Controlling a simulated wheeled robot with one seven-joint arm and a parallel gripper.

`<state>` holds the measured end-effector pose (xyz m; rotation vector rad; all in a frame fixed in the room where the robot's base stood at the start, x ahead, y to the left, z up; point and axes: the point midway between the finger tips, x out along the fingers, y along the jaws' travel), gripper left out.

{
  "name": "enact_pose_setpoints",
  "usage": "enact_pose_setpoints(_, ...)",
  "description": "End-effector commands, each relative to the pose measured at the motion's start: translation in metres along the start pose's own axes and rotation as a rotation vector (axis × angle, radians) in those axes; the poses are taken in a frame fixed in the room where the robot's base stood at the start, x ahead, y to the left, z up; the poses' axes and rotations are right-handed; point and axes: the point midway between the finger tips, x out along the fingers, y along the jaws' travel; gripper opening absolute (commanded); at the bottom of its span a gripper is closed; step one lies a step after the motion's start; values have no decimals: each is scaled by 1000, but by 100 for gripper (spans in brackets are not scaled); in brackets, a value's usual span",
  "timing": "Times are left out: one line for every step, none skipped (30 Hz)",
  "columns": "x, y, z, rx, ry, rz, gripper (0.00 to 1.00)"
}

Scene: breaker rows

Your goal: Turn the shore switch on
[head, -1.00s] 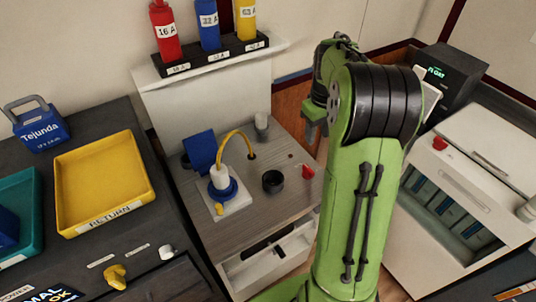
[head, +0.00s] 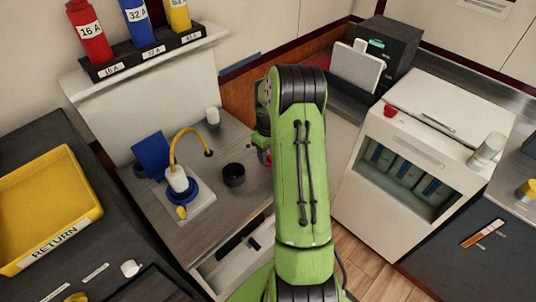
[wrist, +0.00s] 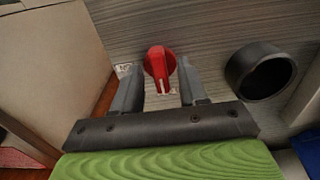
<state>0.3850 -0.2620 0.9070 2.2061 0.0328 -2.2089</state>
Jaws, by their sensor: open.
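A red rotary switch (wrist: 160,65) with a pale mark on its front end sits on the grey wood-grain counter. My gripper (wrist: 158,74) is open, with one finger on each side of the red switch. I cannot tell whether the fingers touch it. In the head view only a bit of the red switch (head: 266,157) shows beside my green arm, and my fingers are mostly hidden.
A black round cup (head: 233,174) stands close by the switch, also in the wrist view (wrist: 262,70). A blue socket with a white plug (head: 178,180) and yellow cable is further left. Another red knob (head: 390,110) is on the white cabinet at right.

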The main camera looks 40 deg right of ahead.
Motion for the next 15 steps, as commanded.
enact_pose_setpoints(2,0,0,0,1,0,43)
enact_pose_setpoints(3,0,0,0,1,1,43)
enact_pose_setpoints(3,0,0,0,1,1,43)
enact_pose_setpoints(3,0,0,0,1,1,43)
enact_pose_setpoints(3,0,0,0,1,1,43)
enact_pose_setpoints(2,0,0,0,1,1,43)
enact_pose_setpoints(2,0,0,0,1,1,43)
enact_pose_setpoints(2,0,0,0,1,1,43)
enact_pose_setpoints(2,0,0,0,1,1,36)
enact_pose_setpoints(2,0,0,0,1,1,32)
enact_pose_setpoints(2,0,0,0,1,1,27)
enact_pose_setpoints(2,0,0,0,1,1,21)
enact_pose_setpoints(2,0,0,0,1,1,16)
enact_pose_setpoints(2,0,0,0,1,1,12)
enact_pose_setpoints(2,0,0,0,1,1,6)
